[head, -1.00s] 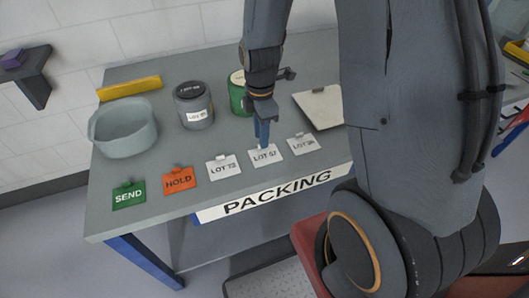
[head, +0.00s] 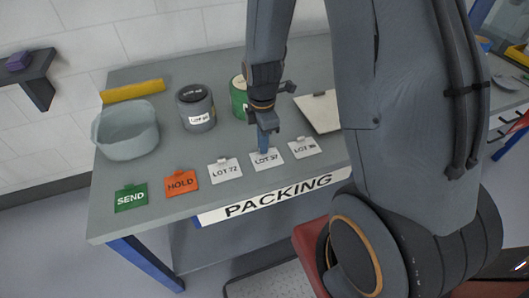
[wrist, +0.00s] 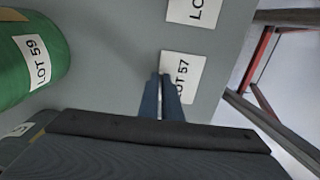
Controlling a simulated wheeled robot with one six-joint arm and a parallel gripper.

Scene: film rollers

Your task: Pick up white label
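Three white labels with raised tabs lie in a row near the front edge of the packing table: LOT 72 (head: 225,173), LOT 57 (head: 268,162) and one further right (head: 305,149) whose number I cannot read surely. My gripper (head: 264,152) points down at the tab of the LOT 57 label. In the wrist view the fingertips (wrist: 162,76) are close together at the left edge of the LOT 57 label (wrist: 190,70), shut on its tab. The tab is mostly hidden by the fingers. The label still lies flat on the table.
A green SEND card (head: 131,198) and an orange HOLD card (head: 181,183) lie to the left. A grey bin (head: 125,135), a dark jar (head: 196,108), a green can (head: 238,98) and a pale board (head: 320,111) stand behind. A yellow bar (head: 132,91) lies at the back.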

